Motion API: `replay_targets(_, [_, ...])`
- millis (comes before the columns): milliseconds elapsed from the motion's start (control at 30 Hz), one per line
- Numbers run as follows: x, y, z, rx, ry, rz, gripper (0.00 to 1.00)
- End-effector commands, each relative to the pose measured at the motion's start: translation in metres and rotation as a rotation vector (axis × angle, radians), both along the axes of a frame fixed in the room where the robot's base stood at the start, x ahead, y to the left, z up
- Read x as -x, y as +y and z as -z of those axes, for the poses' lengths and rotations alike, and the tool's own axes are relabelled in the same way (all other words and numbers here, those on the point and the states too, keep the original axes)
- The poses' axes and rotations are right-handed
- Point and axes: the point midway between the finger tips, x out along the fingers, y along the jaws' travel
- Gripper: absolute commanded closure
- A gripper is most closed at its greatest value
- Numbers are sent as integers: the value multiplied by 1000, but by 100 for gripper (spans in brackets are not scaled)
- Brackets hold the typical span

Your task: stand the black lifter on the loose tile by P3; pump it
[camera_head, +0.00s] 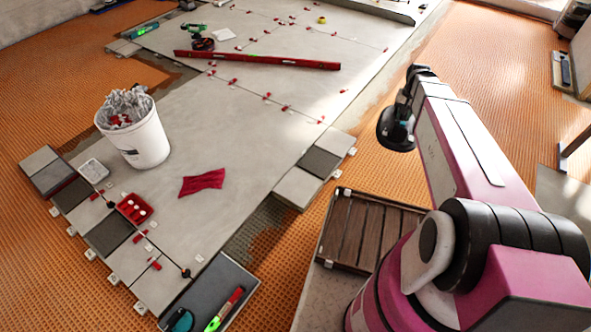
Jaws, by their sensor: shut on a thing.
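My gripper (404,104) hangs from the end of my arm at right of centre, above the orange matting beside the grey tiled floor. It is shut on the black lifter (396,136), a dark round-based thing with a little teal, held up clear of the floor. The fingers are small and partly hidden. Small white tags stand along the tile edges, but their writing is too small to read, so I cannot tell which is P3. Dark and light edge tiles lie at the right side, including a dark tile (320,162), and along the left front; which one is loose does not show.
A white bucket (146,142) stands on the tiles at left. A red cloth (202,183), a red box (134,208) and a long red level (257,61) lie on the floor. A dark tray (228,279) with tools is at front. A slatted wooden crate (352,232) is near my arm.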

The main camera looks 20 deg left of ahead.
Motion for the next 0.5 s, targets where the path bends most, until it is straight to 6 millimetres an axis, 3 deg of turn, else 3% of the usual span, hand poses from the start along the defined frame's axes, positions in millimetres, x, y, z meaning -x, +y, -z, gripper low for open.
replay_targets(33, [-7,18,14,1,3,3,100])
replay_targets(200, [-14,68,53,1,2,33,100])
replay_targets(500, [-12,157,125,1,2,83,100])
